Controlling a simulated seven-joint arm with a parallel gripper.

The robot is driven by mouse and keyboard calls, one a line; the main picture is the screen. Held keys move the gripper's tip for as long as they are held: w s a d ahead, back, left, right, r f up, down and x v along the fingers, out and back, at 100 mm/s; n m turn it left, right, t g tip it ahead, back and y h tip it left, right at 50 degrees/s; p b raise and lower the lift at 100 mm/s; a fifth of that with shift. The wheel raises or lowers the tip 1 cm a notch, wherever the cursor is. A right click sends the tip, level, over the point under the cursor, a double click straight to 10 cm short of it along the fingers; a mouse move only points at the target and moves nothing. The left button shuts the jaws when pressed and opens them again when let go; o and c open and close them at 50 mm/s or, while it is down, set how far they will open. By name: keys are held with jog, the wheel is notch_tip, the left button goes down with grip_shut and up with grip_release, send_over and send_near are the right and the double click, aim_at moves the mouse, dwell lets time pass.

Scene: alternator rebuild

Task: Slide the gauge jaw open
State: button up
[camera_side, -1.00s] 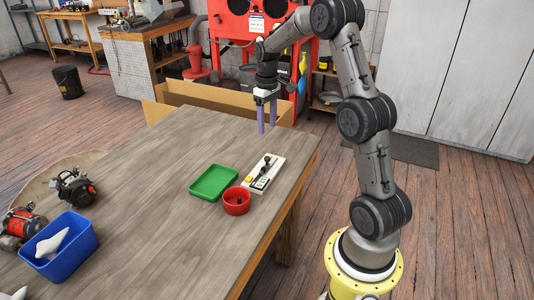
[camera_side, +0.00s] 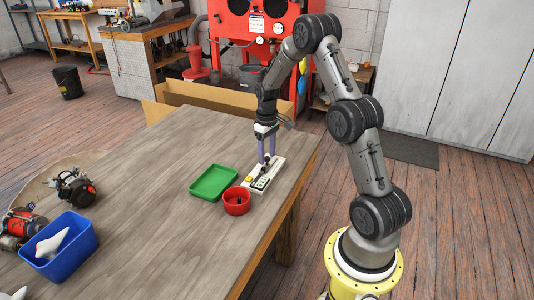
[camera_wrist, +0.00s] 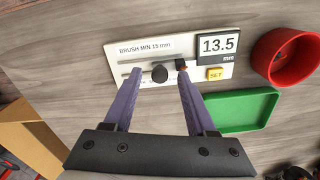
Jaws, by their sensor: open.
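The gauge is a white plate (camera_wrist: 125,50) marked "BRUSH MIN 15 mm", with a display (camera_wrist: 217,45) reading 13.5 mm and a yellow SET button (camera_wrist: 215,74). A round black knob (camera_wrist: 160,73) sits on its dark slot. A small dark block with a brown part (camera_wrist: 181,66) is right of the knob, close to the right fingertip. My gripper (camera_wrist: 158,76) is open, its two purple fingers on either side of the knob in the wrist view, not visibly touching it. In the side view my gripper (camera_side: 267,160) is low over the gauge (camera_side: 257,187); exact height is unclear.
A red round bowl (camera_side: 236,208) and a green tray (camera_side: 194,191) stand beside the gauge. A blue bin (camera_side: 74,262) and alternator parts (camera_side: 72,187) are at the left. The table's middle (camera_side: 150,200) is clear. An open cardboard box (camera_side: 225,97) stands behind the table.

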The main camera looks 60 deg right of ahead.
grip_shut()
dwell(1.3)
